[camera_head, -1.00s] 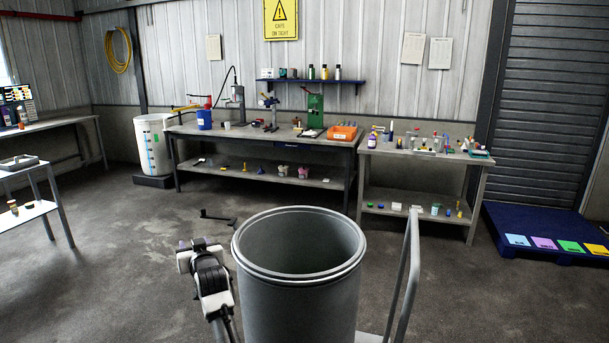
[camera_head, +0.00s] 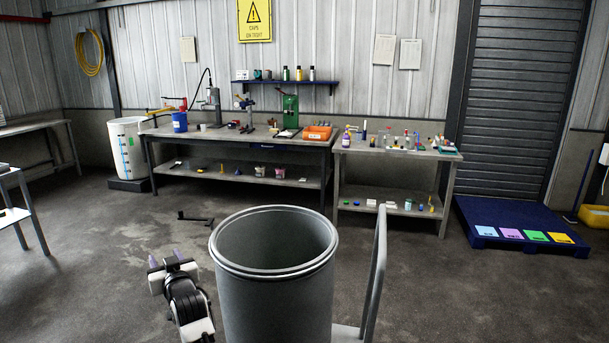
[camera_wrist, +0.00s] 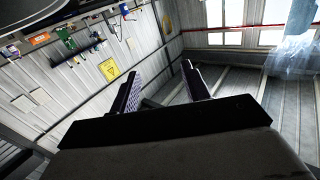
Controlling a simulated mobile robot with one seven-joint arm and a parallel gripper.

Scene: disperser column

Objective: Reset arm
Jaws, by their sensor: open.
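My gripper (camera_head: 165,257) is in the lower left of the head view, just left of a large grey drum (camera_head: 275,305). Its two fingers point up and away from me, apart, with nothing between them. In the wrist view my gripper (camera_wrist: 160,82) shows both dark ridged fingers spread and empty, with the wall and ceiling beyond. My arm is bent low beside the drum. A gap shows between the gripper and the drum rim.
A grey rail (camera_head: 375,270) stands right of the drum. A long workbench (camera_head: 240,145) and a smaller bench (camera_head: 395,153) hold tools and bottles at the back. A blue pallet (camera_head: 520,228) lies right. Floor between drum and benches is mostly clear, with a dark bracket (camera_head: 195,218).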

